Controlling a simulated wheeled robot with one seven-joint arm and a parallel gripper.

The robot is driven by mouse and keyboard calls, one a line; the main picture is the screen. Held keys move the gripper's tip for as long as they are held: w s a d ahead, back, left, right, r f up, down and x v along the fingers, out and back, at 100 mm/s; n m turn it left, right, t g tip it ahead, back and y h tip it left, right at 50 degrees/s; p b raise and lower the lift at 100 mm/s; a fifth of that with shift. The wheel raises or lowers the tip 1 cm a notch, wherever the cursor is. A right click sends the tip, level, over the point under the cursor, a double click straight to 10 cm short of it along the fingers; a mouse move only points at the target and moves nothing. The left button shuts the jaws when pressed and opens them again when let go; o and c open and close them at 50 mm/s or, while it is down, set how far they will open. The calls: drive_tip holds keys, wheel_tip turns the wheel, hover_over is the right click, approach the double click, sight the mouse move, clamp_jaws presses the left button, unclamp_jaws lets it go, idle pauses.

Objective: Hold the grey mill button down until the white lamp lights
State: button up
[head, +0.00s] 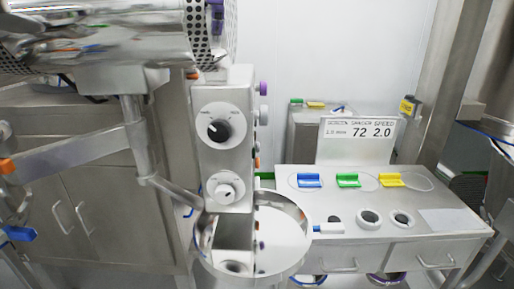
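A tall pale control panel (226,143) stands left of centre, with two round dials on its front. Small coloured caps stick out from its right edge. A grey one (263,115), which looks like the grey mill button, sits below a purple cap (263,88). They are seen side-on, so I cannot tell whether the grey one is pressed. I cannot make out a white lamp, lit or unlit. My gripper is not in view.
A perforated steel drum (110,50) hangs at upper left. A round steel ring (303,226) sits at the panel's foot. At right, a steel bench (385,228) holds blue, green and yellow scoop-like pieces and a sign (358,140). Cabinets (110,190) stand at left.

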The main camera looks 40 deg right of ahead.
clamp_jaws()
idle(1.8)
